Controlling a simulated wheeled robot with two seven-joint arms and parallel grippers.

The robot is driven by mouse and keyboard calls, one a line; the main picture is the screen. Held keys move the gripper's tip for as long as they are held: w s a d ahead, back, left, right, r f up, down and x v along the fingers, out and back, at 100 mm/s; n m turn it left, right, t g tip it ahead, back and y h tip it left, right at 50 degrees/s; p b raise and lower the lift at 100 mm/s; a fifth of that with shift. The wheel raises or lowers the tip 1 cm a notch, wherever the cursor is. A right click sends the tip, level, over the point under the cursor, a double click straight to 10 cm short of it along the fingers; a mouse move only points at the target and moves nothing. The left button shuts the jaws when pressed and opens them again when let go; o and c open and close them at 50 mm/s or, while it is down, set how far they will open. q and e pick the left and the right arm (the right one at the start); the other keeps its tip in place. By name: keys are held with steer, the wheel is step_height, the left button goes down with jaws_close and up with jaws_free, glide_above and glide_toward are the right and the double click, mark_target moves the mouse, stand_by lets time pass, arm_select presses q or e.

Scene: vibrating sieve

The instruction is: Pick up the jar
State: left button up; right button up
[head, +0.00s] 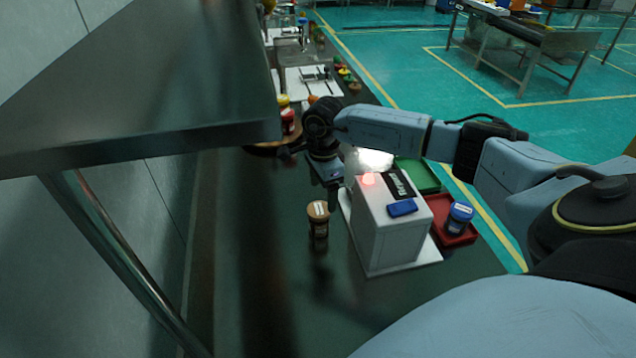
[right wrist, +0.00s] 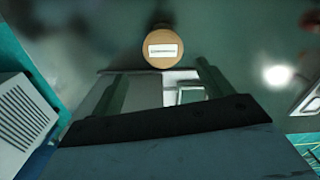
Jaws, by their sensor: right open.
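A dark jar with a tan lid and a white label on top (head: 318,212) stands upright on the dark bench, left of the white machine. It also shows from above in the right wrist view (right wrist: 161,47), just beyond the fingertips and roughly centred between them. My right gripper (head: 327,175) is behind the jar in the head view, pointing down, with a gap between them. In the right wrist view its two fingers (right wrist: 160,85) are spread apart with nothing held. A second jar with a blue lid (head: 459,216) stands on a red tray. My left gripper is not in view.
The white boxy machine (head: 385,238) with a blue button stands right of the tan-lidded jar. A red tray (head: 447,232) and a green tray (head: 420,176) lie beyond it. A metal shelf (head: 150,90) overhangs the left. The bench in front of the jar is clear.

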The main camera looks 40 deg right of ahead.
mark_target(319, 208)
step_height(319, 208, down, 4)
steer(key=shift+w+a+f, duration=0.1)
steer(key=shift+w+f, duration=0.05)
steer(key=shift+f, duration=0.75)
steer(key=shift+w+a+f, duration=0.1)
steer(key=shift+w+f, duration=0.05)
steer(key=shift+f, duration=0.8)
steer(key=shift+w+a+f, duration=0.1)
steer(key=shift+w+f, duration=0.05)
steer(key=shift+f, duration=0.75)
steer(key=c, duration=1.1)
